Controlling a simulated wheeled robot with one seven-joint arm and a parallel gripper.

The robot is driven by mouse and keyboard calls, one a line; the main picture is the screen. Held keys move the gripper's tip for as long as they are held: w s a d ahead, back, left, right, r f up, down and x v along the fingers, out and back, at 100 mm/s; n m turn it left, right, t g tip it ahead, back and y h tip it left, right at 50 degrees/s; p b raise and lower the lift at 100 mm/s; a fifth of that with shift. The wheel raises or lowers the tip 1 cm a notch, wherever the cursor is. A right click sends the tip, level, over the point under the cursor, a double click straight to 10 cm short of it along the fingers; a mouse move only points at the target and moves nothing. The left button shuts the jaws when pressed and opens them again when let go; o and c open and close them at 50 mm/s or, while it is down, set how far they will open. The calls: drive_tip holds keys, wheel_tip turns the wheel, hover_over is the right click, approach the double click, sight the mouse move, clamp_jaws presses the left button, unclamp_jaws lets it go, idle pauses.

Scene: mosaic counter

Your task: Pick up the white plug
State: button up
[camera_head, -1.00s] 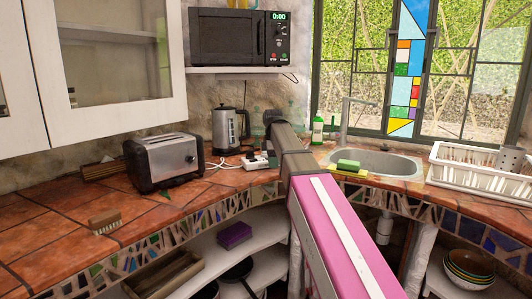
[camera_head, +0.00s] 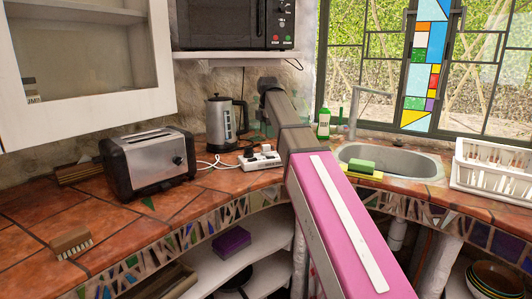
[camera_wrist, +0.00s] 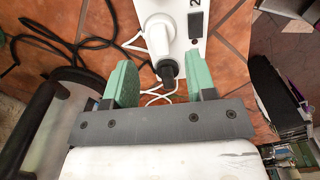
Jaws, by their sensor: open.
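The white plug (camera_wrist: 159,36) sits in a white power strip (camera_wrist: 189,42) at the top middle of the wrist view. A black plug (camera_wrist: 168,70) sits in the strip just below it, nearer my gripper. My gripper (camera_wrist: 160,68) is open, its two green fingers apart. The black plug shows in the gap between them, and the white plug lies just beyond. Nothing is held. In the head view the power strip (camera_head: 262,163) rests on the tiled counter, with the small white plug (camera_head: 266,148) on it.
A kettle (camera_head: 221,124) and a toaster (camera_head: 150,165) stand left of the strip. Dark cables (camera_wrist: 88,43) loop left in the wrist view. A sink (camera_head: 390,160) with a green sponge (camera_head: 362,166) lies to the right. A microwave (camera_head: 235,22) is above.

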sight(266, 146)
drive_tip(key=shift+a+f, duration=0.2)
drive_tip(key=shift+f, duration=1.45)
drive_tip(key=shift+a+f, duration=0.2)
drive_tip(key=shift+f, duration=1.45)
drive_tip(key=shift+s, duration=0.1)
clamp_jaws()
drive_tip(key=shift+r, duration=0.75)
wheel_tip(266, 146, up, 3)
drive_tip(key=shift+f, duration=0.1)
drive_tip(key=s+a+r, duration=0.6)
drive_tip(key=a, duration=0.3)
drive_tip(key=shift+s+a+r, duration=0.3)
drive_tip(key=shift+r, duration=0.1)
